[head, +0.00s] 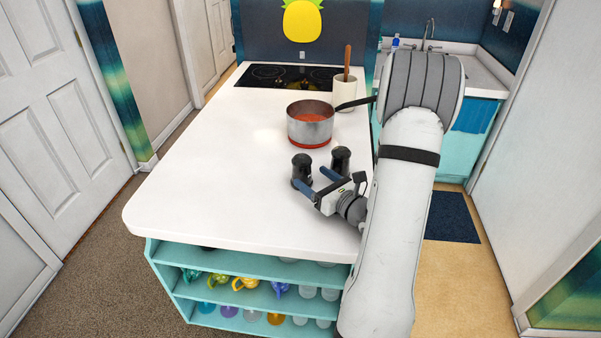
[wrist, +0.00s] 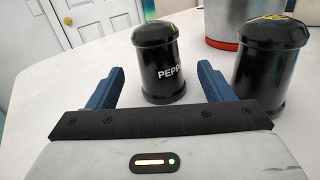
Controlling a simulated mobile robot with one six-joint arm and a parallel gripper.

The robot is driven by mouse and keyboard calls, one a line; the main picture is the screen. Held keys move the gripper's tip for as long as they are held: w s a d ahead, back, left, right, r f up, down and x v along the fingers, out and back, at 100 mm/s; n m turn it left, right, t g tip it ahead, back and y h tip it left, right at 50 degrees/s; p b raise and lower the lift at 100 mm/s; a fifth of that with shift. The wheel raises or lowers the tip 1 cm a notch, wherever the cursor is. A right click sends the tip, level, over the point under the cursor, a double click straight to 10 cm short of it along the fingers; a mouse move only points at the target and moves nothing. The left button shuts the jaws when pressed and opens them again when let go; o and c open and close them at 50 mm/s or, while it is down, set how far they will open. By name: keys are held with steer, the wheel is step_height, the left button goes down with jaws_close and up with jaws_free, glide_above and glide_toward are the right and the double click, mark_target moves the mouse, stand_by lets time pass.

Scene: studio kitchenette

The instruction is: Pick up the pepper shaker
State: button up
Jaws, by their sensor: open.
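The pepper shaker (wrist: 161,62) is black, with a domed lid and white letters reading "PEPP". It stands upright on the white counter (head: 230,140). In the head view it is the left of two dark shakers (head: 301,170). My gripper (head: 315,185) is open, its blue fingers (wrist: 158,85) pointing toward the pepper shaker. In the wrist view the shaker shows between and just beyond the fingertips; I cannot tell whether it is partly between them. A second black shaker (wrist: 270,62) with a yellow mark on its lid stands close on the right, outside the right finger.
A steel pot (head: 311,125) of red contents stands behind the shakers, its handle pointing right. A white crock (head: 345,95) with a wooden utensil and a black cooktop (head: 280,78) are farther back. The counter's left and front are clear.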

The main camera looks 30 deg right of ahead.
mark_target(297, 165)
steer(key=shift+w+a, duration=0.1)
steer(key=shift+w, duration=0.45)
steer(key=p+x, duration=0.1)
steer(key=x, duration=0.5)
steer(key=shift+w+a, duration=0.15)
steer(key=shift+w, duration=0.05)
steer(key=c, duration=1.1)
steer(key=shift+c, duration=0.2)
steer(key=shift+r, duration=0.15)
